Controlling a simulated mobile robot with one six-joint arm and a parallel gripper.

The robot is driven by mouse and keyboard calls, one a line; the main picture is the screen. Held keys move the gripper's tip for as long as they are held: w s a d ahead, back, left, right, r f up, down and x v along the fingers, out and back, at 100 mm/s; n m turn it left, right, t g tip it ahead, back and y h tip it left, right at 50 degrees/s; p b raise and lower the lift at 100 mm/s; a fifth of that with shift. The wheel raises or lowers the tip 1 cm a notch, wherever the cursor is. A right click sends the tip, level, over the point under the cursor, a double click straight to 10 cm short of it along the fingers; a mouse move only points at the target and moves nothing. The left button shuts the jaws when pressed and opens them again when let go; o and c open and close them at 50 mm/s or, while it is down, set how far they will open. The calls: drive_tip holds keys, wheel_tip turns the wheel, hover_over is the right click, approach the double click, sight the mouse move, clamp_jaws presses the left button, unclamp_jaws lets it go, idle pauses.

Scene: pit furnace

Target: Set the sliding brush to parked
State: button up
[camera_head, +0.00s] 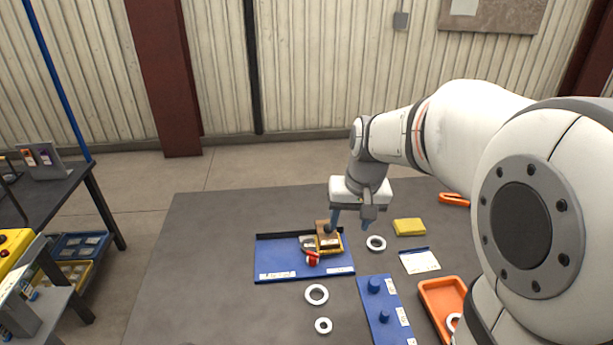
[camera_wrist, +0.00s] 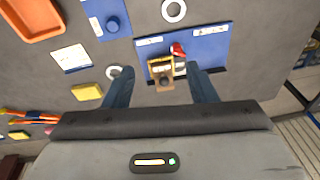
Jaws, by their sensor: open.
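A blue panel (camera_head: 290,262) lies on the table with a white label near each front corner; the print is too small to read. Toward its right end sits a small assembly, which looks like the sliding brush (camera_head: 328,243), with a yellow frame, a tan block and a red part on its left front. In the wrist view the panel (camera_wrist: 211,46) and the brush (camera_wrist: 163,69) are ahead, with the brush between the fingers in the picture. My gripper (camera_head: 363,231) is open and empty; the wrist view shows its two fingers (camera_wrist: 160,71) apart. I cannot tell whether either finger touches the brush.
White rings (camera_head: 316,294) lie around the panel. A yellow block (camera_head: 409,227), a white card (camera_head: 420,262), a blue peg board (camera_head: 385,312) and an orange tray (camera_head: 442,297) stand to the right. The table left of the panel is clear.

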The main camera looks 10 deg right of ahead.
drive_tip(key=w+f+g+p, duration=0.1)
drive_tip(key=w+f, duration=0.3)
drive_tip(key=w, duration=0.7)
drive_tip(key=m+y+p, duration=0.1)
approach(327, 228)
drive_tip(key=w+f, duration=0.1)
drive_tip(key=shift+g, duration=0.3)
drive_tip(key=f, duration=0.2)
drive_tip(key=f+p, duration=0.1)
drive_tip(key=f, duration=0.2)
drive_tip(key=f+p, duration=0.1)
drive_tip(key=f, duration=0.2)
drive_tip(key=shift+w+a+f, duration=0.15)
drive_tip(key=shift+w+a, duration=0.15)
drive_tip(key=shift+w, duration=0.1)
drive_tip(key=shift+c, duration=0.5)
